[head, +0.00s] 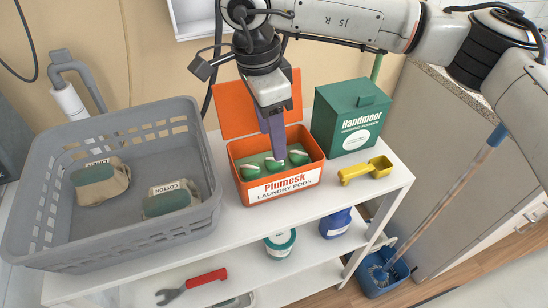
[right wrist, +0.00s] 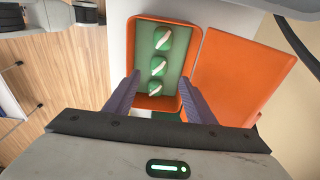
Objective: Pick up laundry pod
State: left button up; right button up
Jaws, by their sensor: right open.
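Inside lie green laundry pods with white swirls; the left pod (head: 249,171) and right pod (head: 298,157) show beside my gripper. In the right wrist view three pods lie in a row, the nearest pod (right wrist: 155,88) close to my fingertips. My right gripper (head: 277,158) points down into the tub. Its purple fingers are apart in the right wrist view (right wrist: 158,88), with nothing clearly gripped. My left gripper is not in view.
A grey basket (head: 110,247) with labelled bags stands left of the tub. A green Handmoor box (head: 350,118) stands at the right, with a yellow scoop (head: 365,171) in front. A lower shelf holds a red-handled tool (head: 191,286) and jars.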

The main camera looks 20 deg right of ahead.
aim_at(275, 167)
jog(key=f, duration=0.2)
jog(key=f+p, duration=0.1)
jog(key=f, duration=0.2)
jog(key=shift+s+d+f, duration=0.15)
jog(key=shift+s+f, duration=0.05)
jog(key=shift+f, duration=0.4)
jog(key=c, duration=1.1)
